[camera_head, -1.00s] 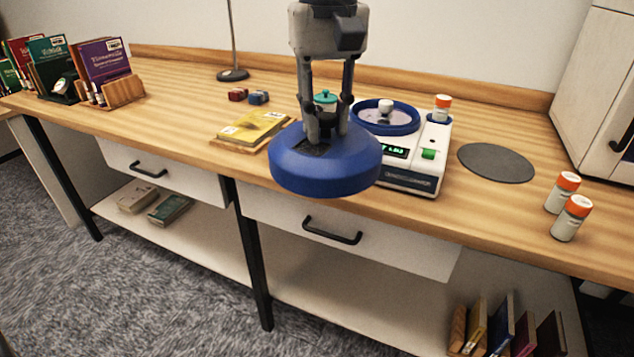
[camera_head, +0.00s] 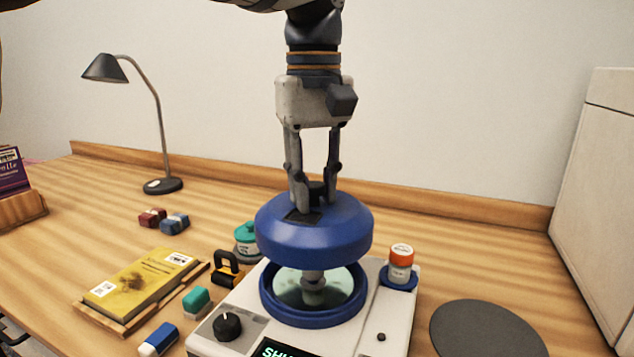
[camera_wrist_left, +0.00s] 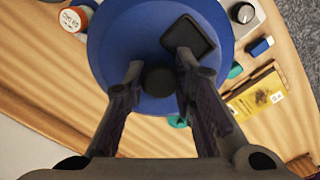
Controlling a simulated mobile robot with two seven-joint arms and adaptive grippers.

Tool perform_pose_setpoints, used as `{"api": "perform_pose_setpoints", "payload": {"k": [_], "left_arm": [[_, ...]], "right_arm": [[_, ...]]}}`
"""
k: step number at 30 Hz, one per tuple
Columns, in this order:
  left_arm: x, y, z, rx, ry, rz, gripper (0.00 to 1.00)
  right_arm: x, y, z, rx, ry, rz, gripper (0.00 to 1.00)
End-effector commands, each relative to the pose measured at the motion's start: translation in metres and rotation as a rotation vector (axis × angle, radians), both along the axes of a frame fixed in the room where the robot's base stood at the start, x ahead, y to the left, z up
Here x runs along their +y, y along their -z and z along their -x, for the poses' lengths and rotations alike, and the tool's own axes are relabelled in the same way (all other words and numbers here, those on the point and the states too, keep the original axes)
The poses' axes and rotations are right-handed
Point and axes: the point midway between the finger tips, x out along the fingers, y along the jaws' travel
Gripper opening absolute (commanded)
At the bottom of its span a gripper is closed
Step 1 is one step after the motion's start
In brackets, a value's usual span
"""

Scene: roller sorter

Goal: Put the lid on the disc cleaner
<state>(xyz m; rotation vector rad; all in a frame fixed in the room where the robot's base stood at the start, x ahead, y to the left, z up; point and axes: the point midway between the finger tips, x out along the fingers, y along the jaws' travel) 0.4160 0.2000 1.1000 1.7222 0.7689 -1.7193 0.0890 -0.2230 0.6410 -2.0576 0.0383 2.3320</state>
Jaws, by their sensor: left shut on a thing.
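The blue domed lid (camera_head: 314,238) hangs level above the disc cleaner (camera_head: 388,325), with a visible gap below it. My left gripper (camera_head: 316,192), pointing down, is shut on the lid's dark central knob. In the left wrist view the lid (camera_wrist_left: 135,50) lies beneath the fingers, its knob (camera_wrist_left: 160,80) between the fingertips. The cleaner is white with a blue-rimmed round bowl (camera_head: 312,318). A pale disc (camera_head: 285,287) with a grey spindle (camera_head: 313,290) sits inside the bowl. The lid hides part of the bowl's far side. My right gripper is not in view.
A teal-lidded jar (camera_head: 246,242) and black-and-yellow object (camera_head: 226,270) stand left. A yellow book (camera_head: 145,284) lies farther left, a dark round mat (camera_head: 485,332) right. The lamp (camera_head: 163,185) is farther back.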

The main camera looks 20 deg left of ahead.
Motion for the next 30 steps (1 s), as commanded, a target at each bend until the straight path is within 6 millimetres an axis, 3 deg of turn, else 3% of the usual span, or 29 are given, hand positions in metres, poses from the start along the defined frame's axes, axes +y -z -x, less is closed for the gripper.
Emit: {"api": "perform_pose_setpoints", "payload": {"k": [15,30], "left_arm": [[0.000,0.056,0.000,0.001,0.001,0.000,0.00],[0.000,0.061,0.000,0.000,0.000,0.000,0.00]], "right_arm": [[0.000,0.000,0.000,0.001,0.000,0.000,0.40],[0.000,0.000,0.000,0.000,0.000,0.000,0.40]]}}
